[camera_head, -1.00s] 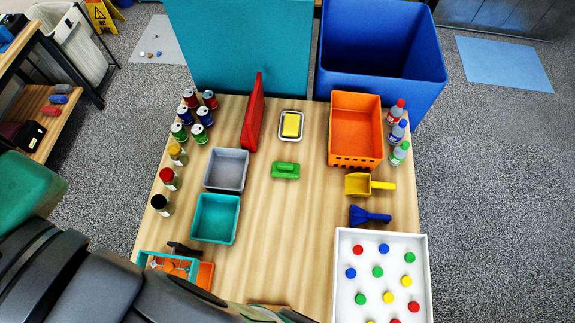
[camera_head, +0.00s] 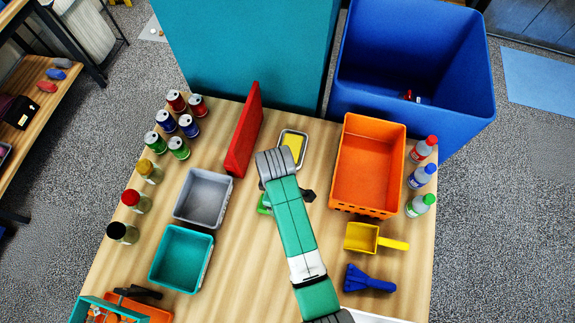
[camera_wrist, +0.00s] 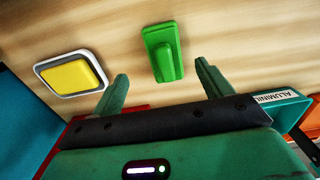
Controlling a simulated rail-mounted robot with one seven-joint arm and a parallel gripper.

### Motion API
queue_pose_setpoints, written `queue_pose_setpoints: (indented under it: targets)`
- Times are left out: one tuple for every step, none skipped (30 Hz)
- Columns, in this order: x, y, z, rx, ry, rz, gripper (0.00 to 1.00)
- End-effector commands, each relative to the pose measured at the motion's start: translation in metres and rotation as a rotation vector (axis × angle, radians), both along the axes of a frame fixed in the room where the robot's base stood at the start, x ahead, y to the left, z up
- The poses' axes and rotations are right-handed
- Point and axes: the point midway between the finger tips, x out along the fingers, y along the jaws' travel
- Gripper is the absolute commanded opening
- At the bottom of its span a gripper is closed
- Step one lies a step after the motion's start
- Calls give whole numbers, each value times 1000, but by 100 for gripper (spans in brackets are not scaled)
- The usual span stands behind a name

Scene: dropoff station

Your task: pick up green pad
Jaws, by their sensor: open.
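The green pad (camera_wrist: 162,50) is a small block with a raised handle, lying on the wooden table. In the wrist view it lies beyond and between the two open fingers of my gripper (camera_wrist: 160,88), apart from both. In the head view my arm covers most of the green pad (camera_head: 264,204), and only its left part shows. My gripper (camera_head: 287,195) is over the pad there, with its fingers mostly hidden beneath the wrist. The gap between the fingers is empty.
A yellow sponge in a metal tray (camera_head: 303,137) lies just beyond the pad. A red upright panel (camera_head: 243,130) and a grey bin (camera_head: 203,188) stand to the left. An orange crate (camera_head: 400,165) and a yellow scoop (camera_head: 361,237) are to the right.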

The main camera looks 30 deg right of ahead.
Motion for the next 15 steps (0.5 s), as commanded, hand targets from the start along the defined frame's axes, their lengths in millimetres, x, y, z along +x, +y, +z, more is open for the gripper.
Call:
queue_pose_setpoints:
  targets:
    - [0, 0, 0, 0, 0, 0, 78]
    - [0, 0, -2, 0, -1, 0, 78]
    - [0, 0, -5, -1, -1, 0, 78]
    - [0, 0, -9, 0, 0, -1, 78]
    - [1, 1, -13, 0, -1, -1, 78]
    - [1, 1, -19, 0, -1, -1, 78]
    - [1, 1, -22, 0, -1, -1, 78]
    - [1, 1, -24, -1, -3, -1, 78]
    - [1, 1, -25, -2, -4, -2, 78]
    - [2, 1, -26, -1, -5, -2, 78]
    - [2, 2, -27, -2, -4, -1, 78]
    - [2, 3, -33, -1, -3, -1, 78]
    - [2, 5, -38, -1, -3, 0, 78]
    - [2, 7, -44, -1, -2, 0, 78]
    - [3, 8, -52, -1, -2, 0, 78]
